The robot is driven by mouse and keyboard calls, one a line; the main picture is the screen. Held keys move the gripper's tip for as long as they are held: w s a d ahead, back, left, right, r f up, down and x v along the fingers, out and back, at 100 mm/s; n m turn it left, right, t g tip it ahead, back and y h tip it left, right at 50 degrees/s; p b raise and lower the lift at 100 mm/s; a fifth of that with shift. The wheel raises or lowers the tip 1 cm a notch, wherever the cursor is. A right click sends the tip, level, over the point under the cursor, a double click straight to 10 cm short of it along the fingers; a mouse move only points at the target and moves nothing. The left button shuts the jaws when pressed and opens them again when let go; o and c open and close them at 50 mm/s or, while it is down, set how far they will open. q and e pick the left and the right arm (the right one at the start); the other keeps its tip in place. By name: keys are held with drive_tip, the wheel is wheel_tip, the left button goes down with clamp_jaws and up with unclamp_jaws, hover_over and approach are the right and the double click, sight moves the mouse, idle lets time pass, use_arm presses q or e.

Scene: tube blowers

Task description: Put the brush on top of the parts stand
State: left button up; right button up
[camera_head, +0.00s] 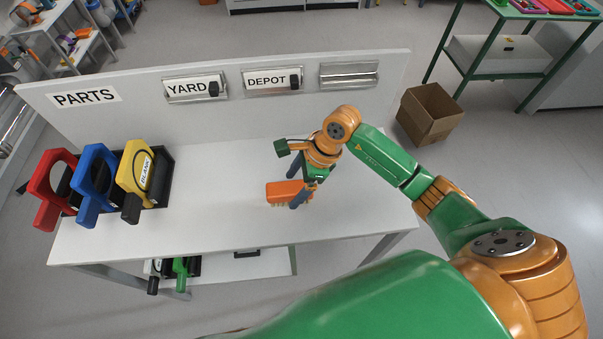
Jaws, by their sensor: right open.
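The brush (281,190), an orange block with pale bristles along its lower edge, is on or just above the white top of the stand (215,222). I cannot tell whether it touches the top. The stand's back panel carries a PARTS label (86,97). My right gripper (298,183) is open and points down at the brush's right end. One blue finger shows in front of the brush and the other behind it; contact is unclear. Part of the brush is hidden by the near finger. My left gripper is not in view.
Red (56,184), blue (95,181) and yellow (136,176) handled tools stand in dark holders at the left. The panel bears YARD (190,87) and DEPOT (267,81) plates. A lower shelf holds a green-handled tool (181,268). A cardboard box (424,115) is on the floor.

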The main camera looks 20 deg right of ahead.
drive_tip(key=b+v, duration=0.2)
drive_tip(key=v, duration=0.7)
drive_tip(key=shift+f, duration=0.1)
drive_tip(key=shift+d+r, duration=0.15)
drive_tip(key=shift+r, duration=0.2)
